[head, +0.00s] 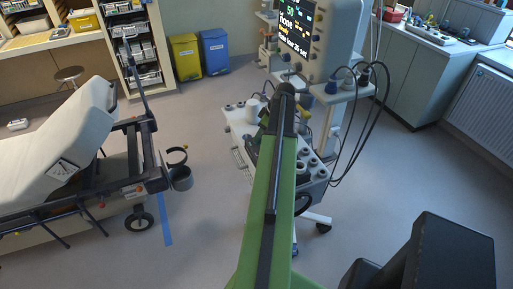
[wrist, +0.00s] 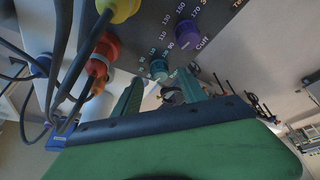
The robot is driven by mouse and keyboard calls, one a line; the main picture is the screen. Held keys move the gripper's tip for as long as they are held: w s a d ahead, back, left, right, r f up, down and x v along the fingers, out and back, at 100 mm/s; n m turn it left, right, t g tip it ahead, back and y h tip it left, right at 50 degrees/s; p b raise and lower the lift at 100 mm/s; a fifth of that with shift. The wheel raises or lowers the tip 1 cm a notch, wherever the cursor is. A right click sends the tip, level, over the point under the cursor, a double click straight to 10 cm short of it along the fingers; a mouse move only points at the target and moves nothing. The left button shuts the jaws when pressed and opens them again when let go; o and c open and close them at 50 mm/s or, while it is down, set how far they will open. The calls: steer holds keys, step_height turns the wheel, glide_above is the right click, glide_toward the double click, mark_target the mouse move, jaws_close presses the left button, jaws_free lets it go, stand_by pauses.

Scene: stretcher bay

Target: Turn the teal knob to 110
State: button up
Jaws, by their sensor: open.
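The teal knob (wrist: 159,68) is small in the wrist view, on a grey panel with a printed number scale; its pointer and setting are too small to read. My gripper (wrist: 162,84) is open, with its two dark teal fingers apart and the knob beyond the tips, roughly between them. I see no contact with the knob. In the head view my green arm reaches to the cart and hides the gripper and the knob. The screen (head: 300,28) shows "50", "none" and a smaller line about a set value.
A purple knob (wrist: 187,34) sits close to the teal one, by the word "Cuff". Red (wrist: 106,48) and yellow (wrist: 122,8) plugs with dark cables crowd the left of the gripper. A stretcher (head: 75,150) stands left of the cart, with open floor between.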

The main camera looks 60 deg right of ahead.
steer(key=shift+b+x, duration=0.5)
steer(key=shift+x, duration=0.75)
steer(key=shift+r, duration=0.1)
